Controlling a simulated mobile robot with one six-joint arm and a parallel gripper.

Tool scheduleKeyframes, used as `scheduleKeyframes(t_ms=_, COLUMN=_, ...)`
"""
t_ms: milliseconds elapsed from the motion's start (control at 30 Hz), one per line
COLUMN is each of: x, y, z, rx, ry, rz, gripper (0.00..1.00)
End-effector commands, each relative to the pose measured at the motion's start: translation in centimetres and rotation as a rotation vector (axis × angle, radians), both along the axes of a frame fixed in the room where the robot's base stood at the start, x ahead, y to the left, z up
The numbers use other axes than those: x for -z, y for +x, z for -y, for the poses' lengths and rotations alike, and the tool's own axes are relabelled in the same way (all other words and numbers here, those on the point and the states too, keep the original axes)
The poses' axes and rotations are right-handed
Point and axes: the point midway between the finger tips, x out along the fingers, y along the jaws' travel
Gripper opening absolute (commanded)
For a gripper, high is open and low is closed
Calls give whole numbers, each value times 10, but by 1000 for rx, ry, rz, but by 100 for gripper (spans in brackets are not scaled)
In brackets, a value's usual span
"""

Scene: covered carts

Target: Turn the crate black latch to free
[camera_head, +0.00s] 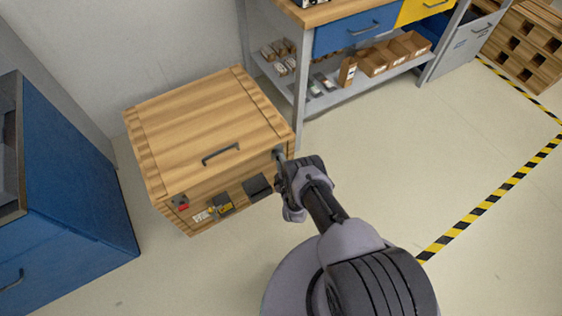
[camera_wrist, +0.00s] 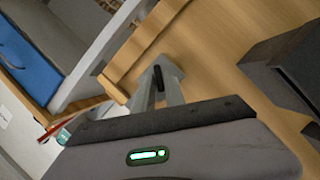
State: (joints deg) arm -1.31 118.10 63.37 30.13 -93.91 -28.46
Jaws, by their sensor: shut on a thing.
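The wooden crate (camera_head: 205,112) stands on the floor, its lid down, with a dark handle (camera_head: 221,153) at the lid's front edge. My gripper (camera_head: 279,154) reaches the upper right end of the crate's front. In the wrist view its grey fingers (camera_wrist: 160,88) are closed around a small dark piece, the black latch (camera_wrist: 159,84), close against the wood. The fingers cover most of the latch, so its turn angle is hard to tell. In the head view the latch is hidden by the gripper.
A dark box-like fitting (camera_head: 257,187) sits on the crate front; it also shows in the wrist view (camera_wrist: 288,75). A yellow-and-grey fitting (camera_head: 222,204) and a red piece (camera_head: 180,202) are further left. A blue cabinet (camera_head: 70,185) stands left, a workbench (camera_head: 345,85) behind right. Floor at right is clear.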

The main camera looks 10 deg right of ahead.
Motion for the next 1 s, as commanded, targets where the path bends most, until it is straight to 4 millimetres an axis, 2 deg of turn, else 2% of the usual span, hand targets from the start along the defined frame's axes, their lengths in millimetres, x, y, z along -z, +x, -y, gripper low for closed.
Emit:
scheduleKeyframes(t_ms=33, x=-5, y=5, z=-1, rx=-1, ry=-1, rz=13, gripper=0)
scheduleKeyframes(t_ms=267, x=-5, y=6, z=-1, rx=-2, ry=0, rz=13, gripper=0)
scheduleKeyframes(t_ms=300, x=-5, y=6, z=-1, rx=-2, ry=0, rz=13, gripper=23)
scheduleKeyframes(t_ms=367, x=-5, y=6, z=-1, rx=-2, ry=0, rz=13, gripper=31)
scheduleKeyframes(t_ms=733, x=-3, y=0, z=0, rx=-1, ry=1, rz=4, gripper=31)
scheduleKeyframes(t_ms=867, x=-8, y=-19, z=0, rx=-1, ry=1, rz=1, gripper=31)
scheduleKeyframes(t_ms=1000, x=-17, y=-58, z=-1, rx=-2, ry=-1, rz=-1, gripper=31)
